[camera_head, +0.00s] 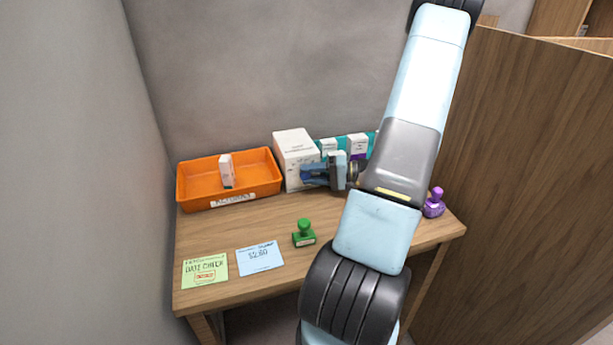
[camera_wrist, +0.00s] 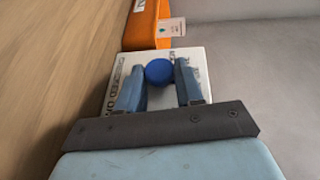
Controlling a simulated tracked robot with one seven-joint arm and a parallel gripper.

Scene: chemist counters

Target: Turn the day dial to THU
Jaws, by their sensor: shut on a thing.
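The day dial is a round blue knob (camera_wrist: 159,71) on the face of a white box (camera_wrist: 118,80) with printed letters, in the wrist view. The white box (camera_head: 294,147) stands at the back of the desk in the head view. My gripper (camera_head: 309,175) reaches its front from the right. Its two blue fingers (camera_wrist: 158,80) stand on either side of the knob and are shut on it. The day marks are partly covered by the fingers, and the dial's setting cannot be read.
An orange tray (camera_head: 184,192) with a small white carton (camera_head: 227,171) is left of the box. Cartons (camera_head: 358,146) in a teal holder (camera_head: 371,138) stand right. Green stamp (camera_head: 303,234), purple stamp (camera_head: 434,203), green note (camera_head: 205,270) and blue note (camera_head: 260,257) lie on the desk (camera_head: 215,233).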

